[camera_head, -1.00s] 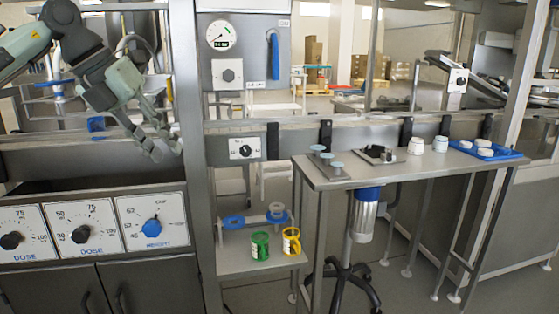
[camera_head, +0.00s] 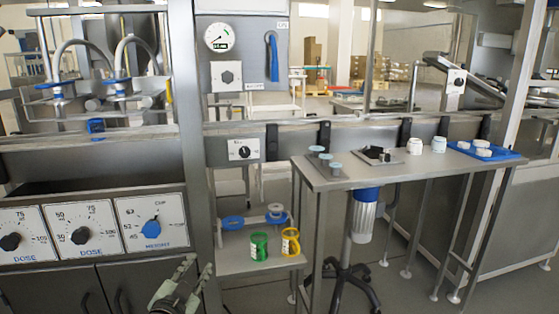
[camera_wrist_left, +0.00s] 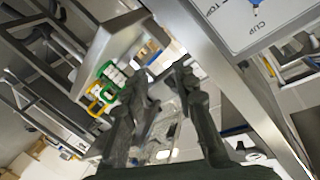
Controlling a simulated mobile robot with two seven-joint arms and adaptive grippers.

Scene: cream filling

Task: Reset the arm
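My left gripper (camera_head: 196,270) is low at the bottom of the head view, in front of the machine's lower cabinet. In the left wrist view its two fingers (camera_wrist_left: 162,76) stand apart with nothing held between them. My right gripper is in neither view.
The panel with the blue knob (camera_head: 152,225) is above and left of the gripper. A green mug (camera_head: 259,246) and a yellow mug (camera_head: 291,242) stand on the small shelf (camera_head: 236,264) to the right. The steel table (camera_head: 352,178) farther right carries white jars and a blue tray (camera_head: 489,157).

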